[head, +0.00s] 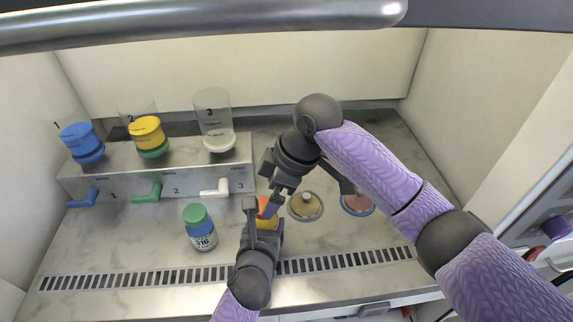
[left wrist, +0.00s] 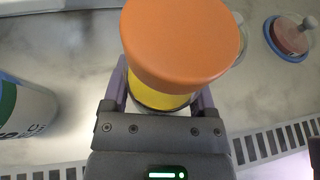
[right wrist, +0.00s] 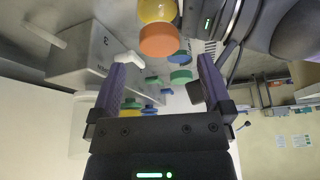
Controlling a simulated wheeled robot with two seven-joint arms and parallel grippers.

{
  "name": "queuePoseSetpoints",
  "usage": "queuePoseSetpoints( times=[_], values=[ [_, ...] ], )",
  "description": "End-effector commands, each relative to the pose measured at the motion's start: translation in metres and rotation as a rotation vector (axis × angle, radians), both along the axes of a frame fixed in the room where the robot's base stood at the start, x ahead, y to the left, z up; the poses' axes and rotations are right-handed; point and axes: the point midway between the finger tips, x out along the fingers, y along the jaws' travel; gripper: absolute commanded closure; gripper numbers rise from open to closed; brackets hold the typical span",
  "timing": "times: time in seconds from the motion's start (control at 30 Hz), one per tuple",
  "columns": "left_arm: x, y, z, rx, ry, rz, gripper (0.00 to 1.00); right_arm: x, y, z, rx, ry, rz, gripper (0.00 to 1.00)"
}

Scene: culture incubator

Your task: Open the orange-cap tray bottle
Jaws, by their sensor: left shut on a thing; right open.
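The tray bottle has an orange cap (head: 266,206) and yellow contents. It stands upright near the front of the work surface, and the cap is on it. My left gripper (head: 264,226) is shut on the bottle's yellow body (left wrist: 165,99), below the cap (left wrist: 178,40). My right gripper (head: 273,182) is open and empty, just above and behind the cap. In the right wrist view the cap (right wrist: 160,40) lies at the top, outside the space between the open fingers (right wrist: 165,85). The fingers do not touch it there.
A metal rack (head: 165,168) with numbered stations, colored valves and cups stands at the back left. A green-capped bottle (head: 201,232) stands left of my left gripper. Lidded dishes (head: 305,206) lie to the right. A slotted vent (head: 130,279) runs along the front.

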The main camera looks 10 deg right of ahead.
Motion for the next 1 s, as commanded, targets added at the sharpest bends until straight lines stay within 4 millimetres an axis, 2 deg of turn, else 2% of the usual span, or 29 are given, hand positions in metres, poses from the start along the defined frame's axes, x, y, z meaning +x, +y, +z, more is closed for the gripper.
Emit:
queuePoseSetpoints(
  times=[0.1,0.2,0.5,0.9,0.97,1.0],
  values=[
    [0.000,0.000,0.000,0.000,0.001,0.000,1.00,0.001,0.008,-0.019,0.000,0.001,0.000,0.00],
    [0.000,0.000,0.000,0.000,0.001,0.000,1.00,0.002,0.012,-0.029,-0.001,-0.001,0.000,0.00],
    [0.000,0.000,0.000,0.001,0.001,0.001,1.00,0.003,0.013,-0.032,-0.001,-0.003,0.000,0.00],
    [0.000,0.000,0.000,0.001,0.001,0.001,1.00,0.003,0.013,-0.032,-0.001,-0.003,0.001,0.85],
    [0.000,0.000,0.000,0.001,0.001,0.001,1.00,0.003,0.013,-0.032,-0.001,-0.003,0.001,0.97],
    [0.000,0.000,0.000,0.001,0.001,0.001,1.00,0.003,0.013,-0.032,-0.001,-0.003,0.001,1.00]
  ],
)
